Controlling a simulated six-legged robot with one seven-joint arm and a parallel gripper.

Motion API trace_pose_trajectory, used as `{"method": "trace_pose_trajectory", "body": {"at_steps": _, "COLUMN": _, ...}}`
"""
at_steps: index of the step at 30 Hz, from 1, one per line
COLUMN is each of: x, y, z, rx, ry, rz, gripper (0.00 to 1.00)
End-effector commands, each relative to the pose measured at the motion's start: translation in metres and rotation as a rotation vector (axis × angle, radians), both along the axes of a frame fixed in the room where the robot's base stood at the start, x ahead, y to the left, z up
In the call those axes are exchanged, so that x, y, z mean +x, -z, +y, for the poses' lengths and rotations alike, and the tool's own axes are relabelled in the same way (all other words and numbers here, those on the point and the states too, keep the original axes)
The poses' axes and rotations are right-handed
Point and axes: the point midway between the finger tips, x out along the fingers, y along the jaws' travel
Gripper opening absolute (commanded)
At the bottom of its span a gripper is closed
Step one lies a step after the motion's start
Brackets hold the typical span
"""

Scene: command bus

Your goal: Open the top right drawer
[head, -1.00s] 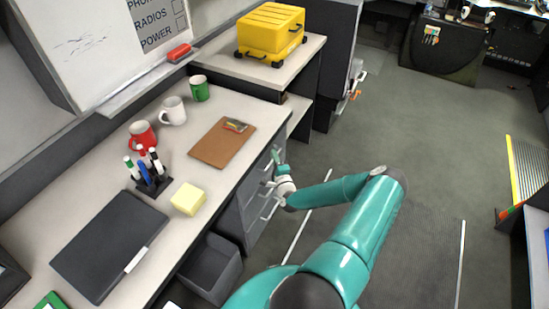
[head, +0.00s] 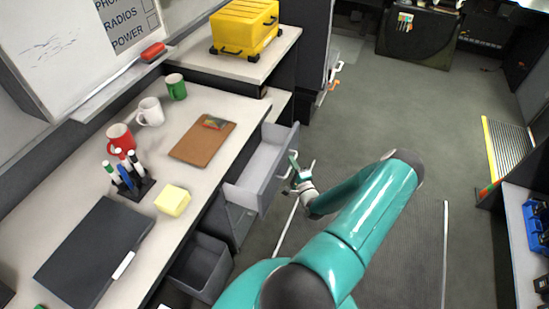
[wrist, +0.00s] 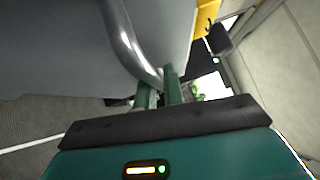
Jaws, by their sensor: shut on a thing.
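The top right drawer (head: 240,197) is pulled well out from under the desk, and its grey, empty-looking inside shows in the head view. My gripper (head: 293,169) is at the outer side of the drawer front. In the wrist view, the curved metal handle (wrist: 128,42) runs down to the two green fingers of my gripper (wrist: 158,86), which are shut on its lower end. The grey drawer front (wrist: 50,45) fills the upper left of that view. The exact contact of the fingers is partly hidden.
The desk (head: 190,193) holds mugs, a clipboard (head: 203,143), a pen holder, a yellow note block (head: 172,200) and a black binder (head: 95,250). A grey bin (head: 200,268) stands below the desk. The floor (head: 400,120) to the right is clear.

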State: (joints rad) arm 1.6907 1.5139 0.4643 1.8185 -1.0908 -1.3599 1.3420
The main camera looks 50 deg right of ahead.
Motion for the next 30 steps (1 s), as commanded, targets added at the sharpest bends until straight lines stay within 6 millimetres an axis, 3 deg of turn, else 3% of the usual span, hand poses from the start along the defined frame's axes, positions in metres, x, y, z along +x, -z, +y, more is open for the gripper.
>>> {"method": "trace_pose_trajectory", "body": {"at_steps": 6, "x": -0.06, "y": -0.001, "z": -0.017, "rx": -0.003, "ry": 0.002, "rz": 0.001, "gripper": 0.0}}
{"method": "trace_pose_trajectory", "body": {"at_steps": 15, "x": -0.125, "y": 0.0, "z": -0.035, "rx": -0.001, "ry": -0.001, "rz": 0.0, "gripper": 0.0}}
{"method": "trace_pose_trajectory", "body": {"at_steps": 21, "x": -0.15, "y": 0.0, "z": -0.042, "rx": 0.0, "ry": -0.001, "rz": -0.001, "gripper": 0.0}}
{"method": "trace_pose_trajectory", "body": {"at_steps": 30, "x": -0.16, "y": 0.0, "z": -0.045, "rx": 0.001, "ry": -0.003, "rz": -0.001, "gripper": 0.0}}
